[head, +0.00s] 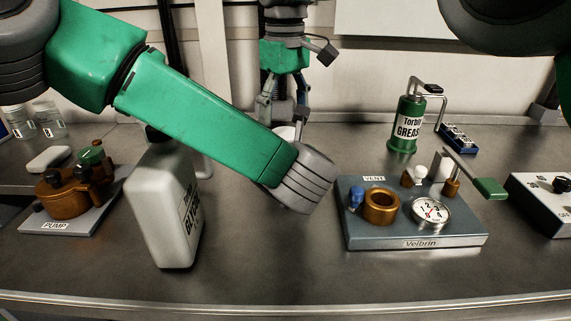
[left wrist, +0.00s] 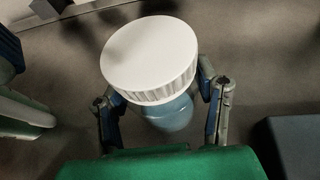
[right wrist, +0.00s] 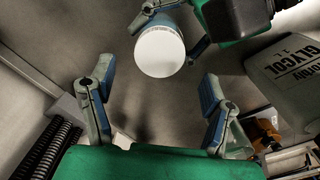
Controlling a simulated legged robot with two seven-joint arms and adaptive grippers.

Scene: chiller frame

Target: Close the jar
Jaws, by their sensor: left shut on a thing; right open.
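The jar (left wrist: 170,116) has a bluish translucent body under a broad white ribbed lid (left wrist: 148,55). I cannot tell whether the lid is screwed tight or only resting there. My left gripper (left wrist: 163,100) is shut on the jar body, one finger on each side below the lid. In the right wrist view the lid (right wrist: 160,53) shows as a round white face just beyond my open, empty right gripper (right wrist: 157,78). In the head view my right gripper (head: 284,114) points down above a sliver of white (head: 286,132); my left arm hides the rest and the left fingers.
A white glycol jug (head: 165,210) stands left of centre, near a brown pump (head: 75,190). A blue-grey vent plate (head: 360,232) with a gauge and brass ring lies to the right. A green grease can (head: 405,125) stands behind it. The front centre of the bench is clear.

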